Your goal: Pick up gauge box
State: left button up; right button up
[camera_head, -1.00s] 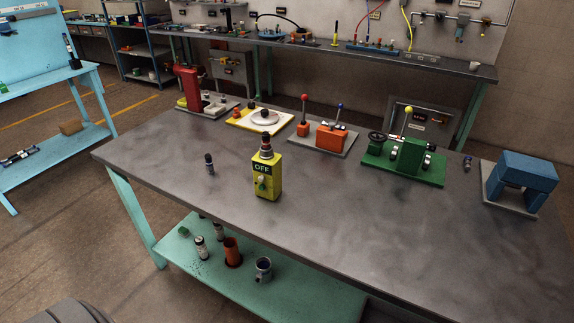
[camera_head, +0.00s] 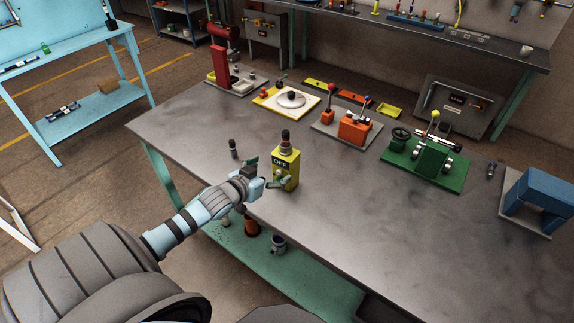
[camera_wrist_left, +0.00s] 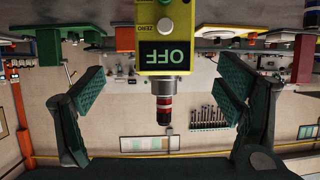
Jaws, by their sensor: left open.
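My left gripper (camera_head: 267,171) is open just in front of the box. In the left wrist view, the gauge box (camera_wrist_left: 165,50) appears upside down, between and beyond the spread green-padded fingers of my left gripper (camera_wrist_left: 162,95). No contact shows there. My right gripper is not in view.
A small dark cylinder (camera_head: 234,149) stands left of the box. Behind are a white round-topped fixture (camera_head: 290,99), an orange lever unit (camera_head: 354,128) and a green valve unit (camera_head: 432,158). A blue block (camera_head: 541,199) is at right. The front right tabletop is clear.

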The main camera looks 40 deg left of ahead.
aim_at(282, 149)
pick_arm(q)
jog(key=x, duration=0.6)
jog(key=shift+a+f, duration=0.15)
jog(key=shift+a, duration=0.1)
jog(key=b+x, duration=0.3)
jog(key=x, duration=0.1)
jog(key=shift+f, duration=0.15)
jog(key=shift+w, duration=0.2)
jog(key=shift+a, duration=0.1)
jog(key=shift+c, duration=0.8)
jog(key=c, duration=1.3)
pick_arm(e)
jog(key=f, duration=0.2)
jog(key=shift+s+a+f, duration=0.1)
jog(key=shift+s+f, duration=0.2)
pick_arm(q)
jog(key=shift+c, duration=0.2)
notch_tip(282, 149, up, 6)
jog(key=p, duration=0.3)
notch_tip(282, 149, up, 14)
jog(key=shift+r, duration=0.15)
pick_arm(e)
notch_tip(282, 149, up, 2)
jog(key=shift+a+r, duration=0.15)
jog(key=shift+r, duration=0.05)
